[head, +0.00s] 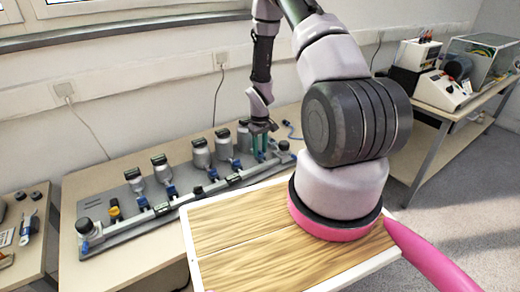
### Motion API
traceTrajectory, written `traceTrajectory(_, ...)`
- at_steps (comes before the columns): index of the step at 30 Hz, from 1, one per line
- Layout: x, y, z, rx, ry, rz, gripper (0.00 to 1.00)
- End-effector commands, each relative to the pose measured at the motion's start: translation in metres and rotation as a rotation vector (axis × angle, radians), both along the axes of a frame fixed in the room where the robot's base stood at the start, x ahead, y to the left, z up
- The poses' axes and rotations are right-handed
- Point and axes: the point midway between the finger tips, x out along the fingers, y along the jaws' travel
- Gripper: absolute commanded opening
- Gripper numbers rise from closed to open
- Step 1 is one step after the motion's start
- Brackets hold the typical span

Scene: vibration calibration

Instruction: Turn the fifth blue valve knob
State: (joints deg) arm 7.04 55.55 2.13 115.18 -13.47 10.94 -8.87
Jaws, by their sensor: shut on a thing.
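A grey manifold rig (160,219) lies along the table by the wall, with a row of small blue valve knobs. Blue knobs show at the left end (86,245), below the left gauges (142,202), further along the row (172,191), near its middle (212,174) and beside that (237,164). My gripper (262,155) reaches down from above at the right part of the row. Its teal fingers are shut around a blue valve knob, which they mostly hide. I cannot tell how far this knob is turned.
Grey cylinders with dark tops (201,153) stand behind the knobs, close to my gripper. A yellow knob (115,211) is on the left part of the rig. A side bench (452,115) with instruments stands at the right. The table (110,180) is bare around the rig's back left.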

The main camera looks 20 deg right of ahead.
Motion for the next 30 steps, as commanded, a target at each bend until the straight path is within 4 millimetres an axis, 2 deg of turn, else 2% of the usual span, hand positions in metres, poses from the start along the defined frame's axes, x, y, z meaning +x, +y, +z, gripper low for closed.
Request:
traceTrajectory(14, 0.001, 0.000, 0.000, 0.000, -0.002, -0.014, 0.00)
traceTrajectory(15, 0.001, 0.000, 0.000, 0.000, -0.002, -0.013, 0.46)
traceTrajectory(17, 0.001, 0.000, 0.000, 0.000, -0.002, -0.013, 0.68)
traceTrajectory(26, 0.000, 0.000, 0.000, 0.000, -0.001, -0.013, 0.68)
traceTrajectory(30, 0.001, 0.000, 0.010, 0.000, -0.003, -0.013, 0.68)
